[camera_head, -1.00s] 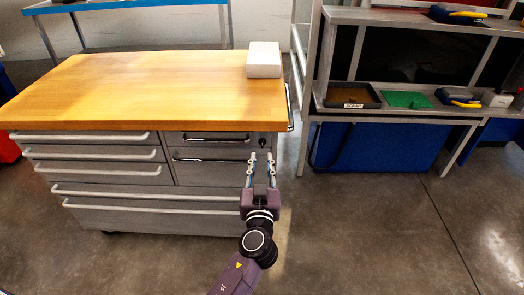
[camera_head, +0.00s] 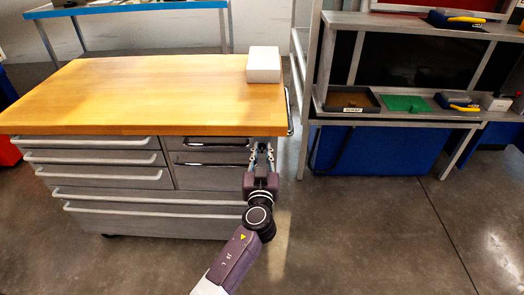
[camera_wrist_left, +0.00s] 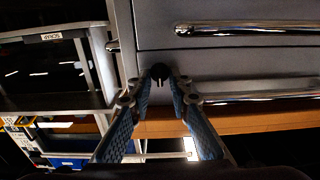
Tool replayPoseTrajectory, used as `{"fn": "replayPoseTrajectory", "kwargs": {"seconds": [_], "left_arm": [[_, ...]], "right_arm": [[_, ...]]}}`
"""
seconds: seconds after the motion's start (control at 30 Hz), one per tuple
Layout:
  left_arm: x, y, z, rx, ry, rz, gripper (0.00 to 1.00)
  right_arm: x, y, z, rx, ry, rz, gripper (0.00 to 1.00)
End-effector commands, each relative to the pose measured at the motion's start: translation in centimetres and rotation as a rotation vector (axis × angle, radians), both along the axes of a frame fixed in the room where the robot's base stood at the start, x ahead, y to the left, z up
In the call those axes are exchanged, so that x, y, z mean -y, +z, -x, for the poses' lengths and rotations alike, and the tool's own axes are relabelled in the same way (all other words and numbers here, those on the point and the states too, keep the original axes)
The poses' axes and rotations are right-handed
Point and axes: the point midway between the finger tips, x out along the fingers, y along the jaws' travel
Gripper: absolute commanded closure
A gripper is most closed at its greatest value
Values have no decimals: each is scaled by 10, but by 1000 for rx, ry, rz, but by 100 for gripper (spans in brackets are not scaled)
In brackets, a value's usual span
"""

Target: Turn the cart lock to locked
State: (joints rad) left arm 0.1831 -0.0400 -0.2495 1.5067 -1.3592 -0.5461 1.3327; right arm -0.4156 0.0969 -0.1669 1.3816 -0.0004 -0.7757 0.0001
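The cart (camera_head: 110,215) is grey with several drawers and a wooden top. Its lock is a small black knob (camera_wrist_left: 160,71) at the upper right corner of the front, beside the small drawers; in the head view my gripper largely covers it. My left gripper (camera_head: 262,150) reaches up to this corner from below. In the left wrist view its two blue-padded fingers (camera_wrist_left: 160,84) are apart, with the tips on either side of the knob. I cannot tell whether they touch it. My right gripper is not in view.
A white box (camera_head: 263,65) stands on the cart's wooden top (camera_head: 140,90) at the right. Chrome drawer handles (camera_wrist_left: 250,29) are close beside the fingers. A grey shelf bench (camera_head: 400,115) with trays and tools stands to the right. Open floor (camera_head: 370,230) lies in front.

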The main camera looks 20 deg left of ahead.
Motion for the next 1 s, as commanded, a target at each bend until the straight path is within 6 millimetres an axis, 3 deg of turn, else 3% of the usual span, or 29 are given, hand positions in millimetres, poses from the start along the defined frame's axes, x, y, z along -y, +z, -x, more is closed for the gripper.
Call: {"fn": "replayPoseTrajectory", "kwargs": {"seconds": [0.1,0.47,0.6,1.0], "left_arm": [[0,0,0,0,0,0,100],[0,-1,0,-13,0,-45,100],[1,-2,0,-33,0,-113,100],[3,-2,-1,-130,0,-451,100]], "right_arm": [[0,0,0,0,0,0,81],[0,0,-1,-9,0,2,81],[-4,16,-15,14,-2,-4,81],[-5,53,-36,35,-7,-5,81]]}}
